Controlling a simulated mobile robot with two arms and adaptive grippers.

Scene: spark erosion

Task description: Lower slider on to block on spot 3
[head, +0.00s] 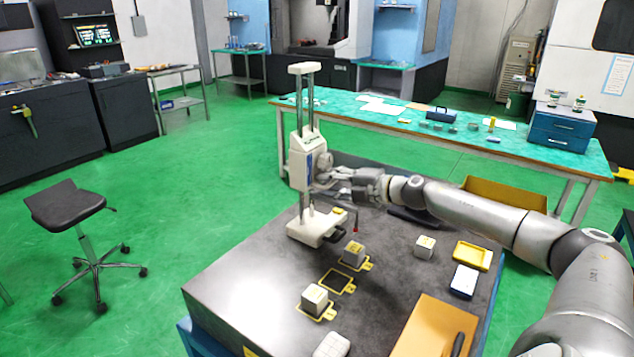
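A white height gauge (302,68) stands upright on the dark stone table, its base (312,229) near the far left edge. Its slider (309,164) sits partway up the column. A thin probe with a red tip (355,224) hangs above a grey block (353,252) on the farthest yellow-framed spot, apart from it. A second block (315,298) stands on the nearest spot. The middle spot (337,281) is bare. No spot numbers are readable. My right gripper (336,181) is at the slider's right side; its grip is too small to tell. My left gripper is out of view.
A third block (425,247) stands right of the spots, near a yellow tray (472,256) and a blue-and-white box (465,281). An orange board (434,327) lies at the front right. A green-topped bench (450,137) stands behind. The table's left front is clear.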

